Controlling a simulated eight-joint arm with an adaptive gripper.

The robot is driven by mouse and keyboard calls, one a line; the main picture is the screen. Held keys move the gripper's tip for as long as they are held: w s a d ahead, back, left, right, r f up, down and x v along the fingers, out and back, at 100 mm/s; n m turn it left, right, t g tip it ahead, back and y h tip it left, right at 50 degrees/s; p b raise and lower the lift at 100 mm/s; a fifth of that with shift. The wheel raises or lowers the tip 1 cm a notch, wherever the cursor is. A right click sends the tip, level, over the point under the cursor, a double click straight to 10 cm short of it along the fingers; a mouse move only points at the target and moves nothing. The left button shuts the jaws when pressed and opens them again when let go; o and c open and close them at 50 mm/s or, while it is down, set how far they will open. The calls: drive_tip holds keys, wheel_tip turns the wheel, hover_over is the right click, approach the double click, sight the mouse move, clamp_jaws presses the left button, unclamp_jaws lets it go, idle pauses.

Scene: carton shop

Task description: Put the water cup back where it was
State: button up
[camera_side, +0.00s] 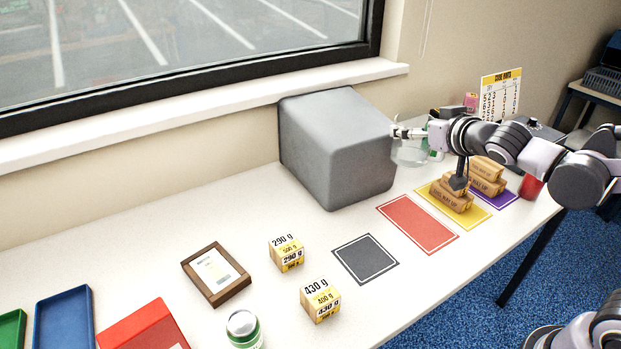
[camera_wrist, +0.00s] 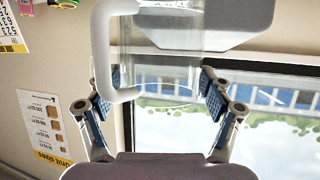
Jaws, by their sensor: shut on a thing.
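The water cup (camera_side: 411,153) is clear and sits at the right edge of the big grey block in the side view, partly hidden by my gripper and the block. In the wrist view the cup (camera_wrist: 170,35) shows close up, see-through, with a thick white handle at its left. My gripper (camera_side: 402,132) is shut on the cup, and its blue-padded fingers (camera_wrist: 160,88) stand on either side of it in the wrist view. I cannot tell whether the cup's base touches the table or what is in it.
The grey block (camera_side: 335,148) stands left of the cup. Cartons sit on the yellow mat (camera_side: 425,188) and purple mat (camera_side: 510,192), near a red cup (camera_side: 531,187). The red mat (camera_side: 417,224) and dark mat (camera_side: 365,259) are bare. Labelled boxes (camera_side: 320,300) stand in front.

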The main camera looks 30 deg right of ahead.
sight(397, 160)
drive_tip(key=a+f, duration=0.1)
drive_tip(key=f, duration=0.1)
drive_tip(key=a+f, duration=0.1)
drive_tip(key=f, duration=0.1)
drive_tip(key=a+f, duration=0.1)
drive_tip(key=f, duration=0.2)
drive_tip(key=shift+w+a, duration=0.4)
wheel_tip(397, 160, up, 11)
drive_tip(key=w+a+r+m+g+h, duration=0.1)
drive_tip(key=w+a+m+h, duration=0.3)
drive_tip(key=w, duration=0.5)
drive_tip(key=w+a+r+m+g+h, duration=0.1)
drive_tip(key=w+a+r+g, duration=0.1)
drive_tip(key=w+a, duration=0.55)
drive_tip(key=w+a+f+m+g+h, duration=0.2)
drive_tip(key=w+a+f, duration=0.2)
drive_tip(key=w, duration=0.1)
wheel_tip(397, 160, down, 21)
drive_tip(key=shift+d+r, duration=0.15)
drive_tip(key=shift+r, duration=0.05)
drive_tip(key=o, duration=1.3)
drive_tip(key=shift+c, duration=0.2)
